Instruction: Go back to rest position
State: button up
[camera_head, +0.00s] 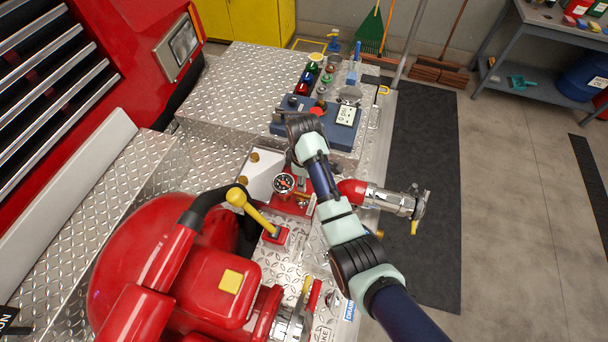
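My arm reaches up from the bottom right over the pump panel in the head view. The wrist end of the arm hangs above the front of the blue-grey control box, near a red round button (317,111). My gripper's fingers are hidden behind the wrist, so I cannot see whether they are open or shut, or whether anything is held.
A yellow-knobbed lever (237,198) and the large red pump body (150,255) stand at lower left. A red and silver outlet valve (391,201) sticks out right of my forearm. A black mat (425,150) lies on the open floor. A grey workbench (535,30) stands at upper right.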

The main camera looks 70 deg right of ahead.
notch_tip(320, 180, up, 3)
jog(key=shift+r, duration=0.1)
